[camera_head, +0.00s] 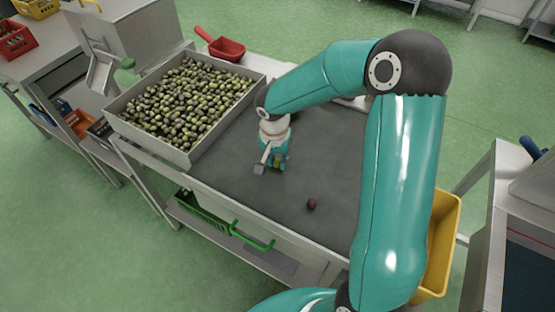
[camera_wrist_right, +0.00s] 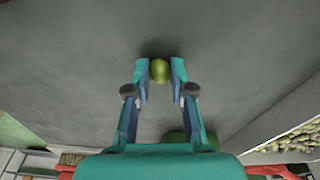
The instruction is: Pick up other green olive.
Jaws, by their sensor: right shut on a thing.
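A green olive (camera_wrist_right: 160,70) sits between the fingertips of my right gripper (camera_wrist_right: 160,82) in the right wrist view, against the dark grey tabletop. The gripper is shut on it. In the head view my right gripper (camera_head: 264,163) is low over the grey table surface (camera_head: 340,150), just right of the olive tray, and the green olive cannot be made out there. Whether the olive still touches the table is unclear. A dark purple olive (camera_head: 311,204) lies alone on the tabletop, nearer the front edge. My left gripper is not in view.
A metal tray (camera_head: 150,144) full of green and dark olives stands on the table's left part. A red scoop (camera_head: 226,48) lies behind it. A green crate (camera_head: 205,219) is on the shelf below. A yellow bin (camera_head: 441,240) stands at the right. The middle tabletop is mostly bare.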

